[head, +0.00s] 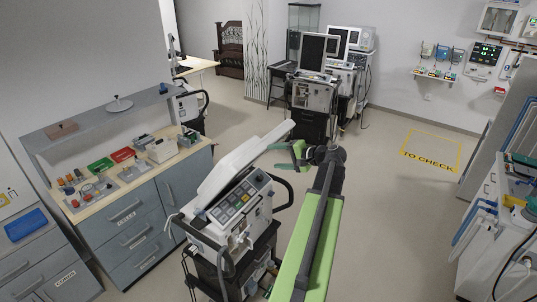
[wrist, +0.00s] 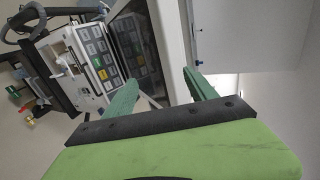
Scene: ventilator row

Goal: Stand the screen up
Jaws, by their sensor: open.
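The screen (head: 243,158) is a white panel on the nearest ventilator (head: 230,215). It leans far over, low above the ventilator's button panel (head: 240,200), with its white back up in the head view. My green gripper (head: 279,156) is open beside the screen's upper right end. In the wrist view my gripper (wrist: 162,88) has its two fingers apart, with the screen's pale edge (wrist: 168,45) running up beyond the gap. The screen's dark face (wrist: 130,38) shows there beside the button panel (wrist: 92,55). I cannot tell whether a finger touches the screen.
A grey drawer bench (head: 140,225) with small parts and a shelf stands close on the left. More ventilators (head: 313,95) stand at the back, one with its screen upright. The floor around the yellow "TO CHECK" mark (head: 432,150) is clear. A white cart (head: 500,235) stands at right.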

